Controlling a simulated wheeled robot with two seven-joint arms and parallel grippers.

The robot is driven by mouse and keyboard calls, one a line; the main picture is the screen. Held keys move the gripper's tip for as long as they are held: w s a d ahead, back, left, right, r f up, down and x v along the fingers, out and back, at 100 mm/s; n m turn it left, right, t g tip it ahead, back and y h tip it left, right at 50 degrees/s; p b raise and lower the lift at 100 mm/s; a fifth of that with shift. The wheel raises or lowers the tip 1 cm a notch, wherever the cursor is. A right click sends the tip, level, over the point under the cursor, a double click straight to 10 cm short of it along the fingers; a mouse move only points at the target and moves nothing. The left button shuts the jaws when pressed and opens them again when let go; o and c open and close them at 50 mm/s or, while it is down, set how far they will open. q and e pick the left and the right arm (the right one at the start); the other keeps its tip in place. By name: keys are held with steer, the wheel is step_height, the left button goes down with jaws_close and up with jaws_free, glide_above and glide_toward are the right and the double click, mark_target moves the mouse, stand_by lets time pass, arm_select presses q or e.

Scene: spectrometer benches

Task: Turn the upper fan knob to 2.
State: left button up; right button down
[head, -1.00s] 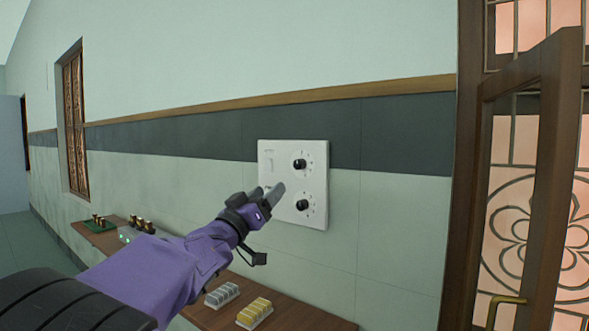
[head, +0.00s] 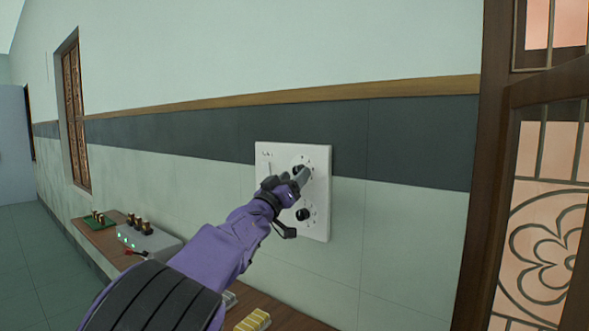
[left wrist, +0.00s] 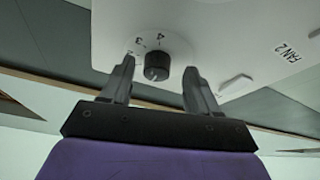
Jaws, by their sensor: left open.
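The white wall panel (head: 320,215) carries two black knobs, one above the other. The upper fan knob (head: 298,168) is partly covered by my left gripper (head: 302,175) in the head view. In the left wrist view a black knob (left wrist: 157,66) shows between the tips of my open fingers, with the numerals 2, 3 and 4 printed around it. A gap shows between each finger and the knob, and I cannot tell its pointer setting. The lower knob (head: 303,214) is clear, just below my gripper.
The panel has a "FAN 2" label (left wrist: 294,52) and small switches (left wrist: 236,82). Below is a wooden bench (head: 285,318) with a grey device (head: 150,240) and a yellow block (head: 254,320). A wooden door frame (head: 490,150) stands at right. The wall around the panel is bare.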

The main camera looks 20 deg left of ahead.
arm_select(q)
steer(key=shift+d+r, duration=0.2)
steer(key=shift+r, duration=0.05)
steer(key=shift+w, duration=0.1)
steer(key=shift+c, duration=0.2)
steer(key=c, duration=1)
